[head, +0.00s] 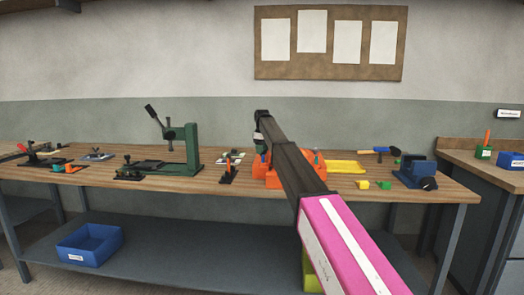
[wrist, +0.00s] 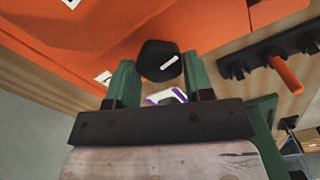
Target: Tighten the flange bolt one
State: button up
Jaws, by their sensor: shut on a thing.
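An orange mould (head: 273,181) stands on the workbench, partly hidden behind my arm in the head view. Its orange flange also fills the upper left of the wrist view (wrist: 80,45). My gripper (wrist: 160,66) has green fingers, one on each side of a dark rounded bolt head (wrist: 157,57) with a white line across it. The gripper is shut on this bolt head, beside the orange surface. I take it for flange bolt one, but no readable label confirms this. The bolt's shank and seat are hidden. In the head view my gripper points down at the mould's left side, too small for detail.
A green press (head: 190,150) stands left on the workbench (head: 215,186). A black rack with an orange-handled tool (wrist: 285,75) is close by on the right of the wrist view. A yellow tray (head: 347,167), a hammer (head: 372,150) and a blue vise (head: 416,172) lie to the right.

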jog(key=m, duration=1.1)
jog(key=shift+d, duration=0.1)
jog(key=shift+w+m, duration=0.1)
jog(key=shift+m, duration=2)
jog(key=o, duration=0.9)
jog(key=shift+d, duration=0.1)
jog(key=shift+d+r, duration=0.1)
